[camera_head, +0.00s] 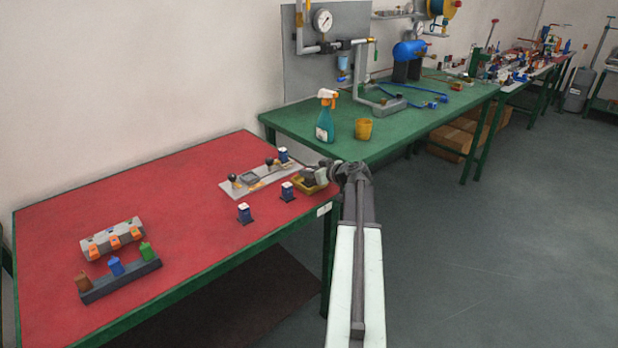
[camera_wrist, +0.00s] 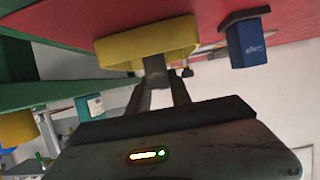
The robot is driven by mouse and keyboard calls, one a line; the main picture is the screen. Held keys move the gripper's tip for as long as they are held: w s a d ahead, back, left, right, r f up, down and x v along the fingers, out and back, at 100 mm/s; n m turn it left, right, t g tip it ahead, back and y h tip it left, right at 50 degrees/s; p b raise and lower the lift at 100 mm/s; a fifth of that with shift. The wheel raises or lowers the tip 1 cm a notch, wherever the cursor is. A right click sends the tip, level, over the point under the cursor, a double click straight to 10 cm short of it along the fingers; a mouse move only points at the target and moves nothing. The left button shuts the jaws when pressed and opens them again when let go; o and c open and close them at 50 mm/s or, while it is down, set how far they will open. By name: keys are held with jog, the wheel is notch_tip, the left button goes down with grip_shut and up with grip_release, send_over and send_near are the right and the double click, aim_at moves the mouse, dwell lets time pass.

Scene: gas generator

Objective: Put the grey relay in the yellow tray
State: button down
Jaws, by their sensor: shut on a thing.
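The yellow tray (camera_head: 313,187) sits on the red table near its right corner. In the wrist view the tray (camera_wrist: 120,48) is just beyond my fingertips. My gripper (camera_head: 322,172) is at the tray, over its right side. It is shut on the grey relay (camera_head: 308,176), a small grey block that also shows between the fingertips in the wrist view (camera_wrist: 155,65). The relay is at or just above the tray's rim. I cannot tell whether it touches the tray floor, as the tray and gripper partly hide it.
Blue relays (camera_head: 288,192) and (camera_head: 245,213) stand left of the tray. A grey panel (camera_head: 240,188) with black knobs lies behind them. A dark rack (camera_head: 120,280) with coloured blocks is front left. A green table (camera_head: 390,125) with a spray bottle (camera_head: 326,120) and yellow cup (camera_head: 363,130) stands behind.

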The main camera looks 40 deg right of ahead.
jog(key=shift+f, duration=0.1)
jog(key=c, duration=1.2)
grip_release()
jog(key=shift+o, duration=0.2)
jog(key=shift+r, duration=0.2)
jog(key=shift+s+r+p, duration=0.25)
jog(key=shift+s+p, duration=0.05)
jog(key=p+v, duration=0.4)
jog(key=v, duration=0.7)
jog(key=shift+s, duration=0.25)
